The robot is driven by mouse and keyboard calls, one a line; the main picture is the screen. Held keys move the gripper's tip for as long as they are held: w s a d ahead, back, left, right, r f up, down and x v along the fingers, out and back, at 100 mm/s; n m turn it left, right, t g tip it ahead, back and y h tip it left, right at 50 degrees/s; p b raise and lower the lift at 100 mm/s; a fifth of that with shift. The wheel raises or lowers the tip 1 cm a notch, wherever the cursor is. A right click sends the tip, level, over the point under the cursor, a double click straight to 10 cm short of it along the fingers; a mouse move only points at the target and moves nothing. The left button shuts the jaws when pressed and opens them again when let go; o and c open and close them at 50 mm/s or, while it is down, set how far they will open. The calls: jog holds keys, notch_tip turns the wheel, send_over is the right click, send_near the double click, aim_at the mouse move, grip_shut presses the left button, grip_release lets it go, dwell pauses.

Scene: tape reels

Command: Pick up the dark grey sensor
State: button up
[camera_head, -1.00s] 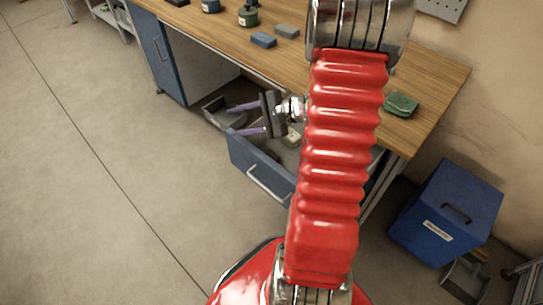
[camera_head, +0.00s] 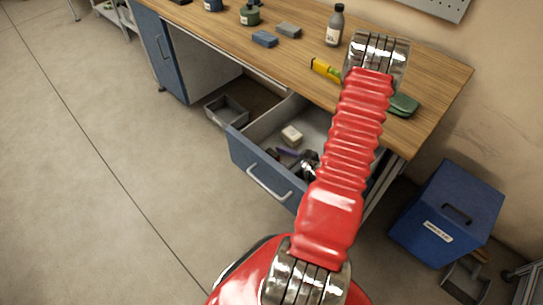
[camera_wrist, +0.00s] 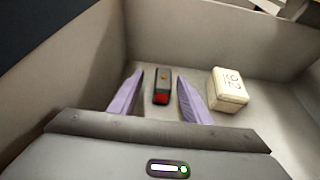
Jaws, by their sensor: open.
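The dark grey sensor (camera_wrist: 162,88) lies on the drawer floor in the wrist view, a small narrow block with a red end towards me. My gripper (camera_wrist: 157,92) is open, its two purple fingers one on each side of the sensor with gaps between; I cannot tell how far above the floor the fingertips are. In the head view my gripper (camera_head: 287,155) is down in the open drawer, partly hidden by the front panel and my arm. The sensor cannot be made out there.
A cream box (camera_wrist: 228,89) with markings sits right of my right finger; it also shows in the head view (camera_head: 292,135). The blue-fronted drawer (camera_head: 247,160) has walls close around my gripper. The wooden bench top (camera_head: 300,58) overhangs behind. A blue bin (camera_head: 445,212) stands at right.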

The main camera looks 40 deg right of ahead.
aim_at(267, 150)
dwell(0.3)
jog(key=shift+x, duration=1.1)
jog(key=shift+d+x, duration=0.15)
jog(key=shift+x, duration=1.15)
jog(key=shift+d+x, duration=0.15)
jog(key=shift+x, duration=1.15)
jog(key=shift+w+r, duration=0.1)
jog(key=shift+r, duration=0.05)
jog(key=shift+c, duration=0.5)
grip_shut()
